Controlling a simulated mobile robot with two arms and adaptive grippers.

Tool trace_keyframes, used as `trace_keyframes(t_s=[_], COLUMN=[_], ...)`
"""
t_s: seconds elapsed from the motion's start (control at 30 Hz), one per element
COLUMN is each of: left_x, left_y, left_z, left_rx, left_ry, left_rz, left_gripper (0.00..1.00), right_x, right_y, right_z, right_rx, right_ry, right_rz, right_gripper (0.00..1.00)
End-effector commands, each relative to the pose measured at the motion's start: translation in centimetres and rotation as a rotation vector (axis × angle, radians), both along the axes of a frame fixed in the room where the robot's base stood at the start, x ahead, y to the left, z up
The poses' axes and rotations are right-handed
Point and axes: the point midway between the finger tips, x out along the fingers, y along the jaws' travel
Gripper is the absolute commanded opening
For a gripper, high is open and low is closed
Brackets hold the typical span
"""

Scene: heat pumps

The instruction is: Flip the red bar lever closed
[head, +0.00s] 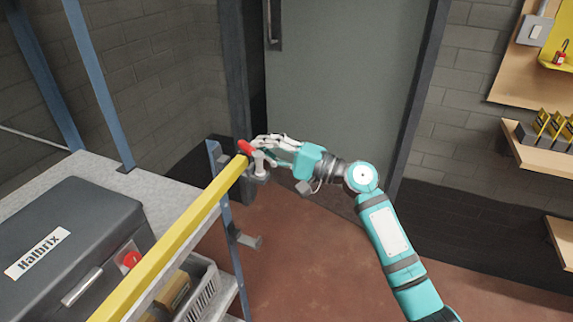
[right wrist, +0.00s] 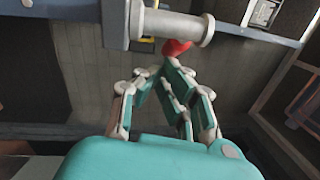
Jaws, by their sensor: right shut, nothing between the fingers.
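The red lever (head: 246,148) is a short red piece at the far end of the yellow bar (head: 172,240) in the head view. In the right wrist view the red lever (right wrist: 177,46) shows just under a pale grey cylinder (right wrist: 172,25). My right gripper (head: 258,142) is shut and empty, with its fingertips right beside the red lever; whether they touch it I cannot tell. In the right wrist view the fingertips of the right gripper (right wrist: 166,67) come together just below the red piece. The fingers partly hide the lever's mount. My left gripper is not in view.
A dark Halbrix case (head: 75,240) stands on the grey shelf top (head: 140,190) at left. Blue shelf posts (head: 100,80) rise near it. A grey basket (head: 205,290) sits on a lower level. A grey door (head: 340,90) is behind. The red floor (head: 310,270) at centre is clear.

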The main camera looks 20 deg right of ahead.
Motion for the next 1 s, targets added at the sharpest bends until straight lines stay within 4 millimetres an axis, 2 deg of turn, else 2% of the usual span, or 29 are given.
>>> trace_keyframes(t_s=[0.4, 1.0], left_x=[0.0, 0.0], left_y=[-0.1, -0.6], left_z=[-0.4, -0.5], left_rx=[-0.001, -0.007], left_ry=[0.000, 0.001], left_rz=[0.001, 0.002], left_gripper=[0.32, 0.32], right_x=[0.4, 0.4], right_y=[1.5, 1.9], right_z=[0.0, 0.0], right_rx=[0.001, 0.000], right_ry=[0.000, 0.000], right_rz=[0.000, -0.001], right_gripper=[0.00, 0.00])
